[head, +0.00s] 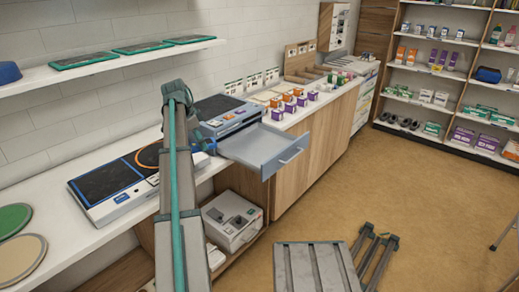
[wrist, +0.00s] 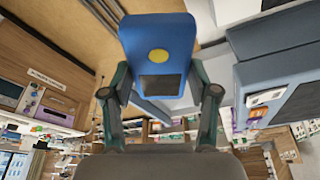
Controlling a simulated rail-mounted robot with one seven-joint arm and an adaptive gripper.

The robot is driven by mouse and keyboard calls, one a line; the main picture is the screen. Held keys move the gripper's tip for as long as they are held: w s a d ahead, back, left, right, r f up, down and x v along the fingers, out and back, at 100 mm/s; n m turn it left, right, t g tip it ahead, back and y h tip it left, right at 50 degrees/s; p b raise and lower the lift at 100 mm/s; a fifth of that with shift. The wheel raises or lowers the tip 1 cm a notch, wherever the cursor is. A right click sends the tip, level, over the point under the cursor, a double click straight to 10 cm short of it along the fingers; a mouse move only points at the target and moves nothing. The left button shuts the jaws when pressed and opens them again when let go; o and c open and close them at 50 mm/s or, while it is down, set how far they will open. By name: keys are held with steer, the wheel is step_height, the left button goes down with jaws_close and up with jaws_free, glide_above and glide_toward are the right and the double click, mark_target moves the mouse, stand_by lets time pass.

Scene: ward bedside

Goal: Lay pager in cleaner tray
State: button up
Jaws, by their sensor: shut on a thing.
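The pager (wrist: 158,35) is a blue slab with a yellow dot and a dark panel. In the wrist view it stands between the two fingers of my gripper (wrist: 159,90), which is shut on it. In the head view a small blue part shows beside my arm, near the cleaner (head: 228,118); my arm hides most of my gripper there. The cleaner is a grey-blue box with a dark top. Its tray (head: 262,147) is pulled out towards the room, and its visible floor looks empty. The pager is near the tray's left side; I cannot tell the height between them.
A flat device with dark pads (head: 110,185) lies on the white counter (head: 60,208) left of my arm. Small coloured boxes (head: 290,102) stand right of the cleaner. A grey box (head: 232,220) sits below. A wall shelf (head: 110,63) hangs above.

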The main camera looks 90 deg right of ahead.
steer(key=s+d+n, duration=0.1)
steer(key=s+d, duration=0.3)
steer(key=s, duration=0.6)
steer(key=s+d+n, duration=0.1)
steer(key=s+d, duration=0.3)
steer(key=s, duration=0.6)
steer(key=n+h+p, duration=0.1)
steer(key=n+p, duration=0.2)
steer(key=p, duration=0.2)
glide_toward(256, 145)
steer(key=shift+s+d+f+t, duration=0.1)
steer(key=shift+s+f+t, duration=0.4)
steer(key=shift+s, duration=0.45)
steer(key=shift+d+f, duration=0.45)
steer(key=shift+f, duration=0.2)
steer(key=shift+w+a+p+x, duration=0.15)
steer(key=shift+p+x, duration=0.2)
steer(key=shift+x, duration=0.55)
steer(key=shift+w+a+p+x, duration=0.15)
steer(key=shift+p+x, duration=0.15)
steer(key=shift+x, duration=0.55)
steer(key=shift+f, duration=0.15)
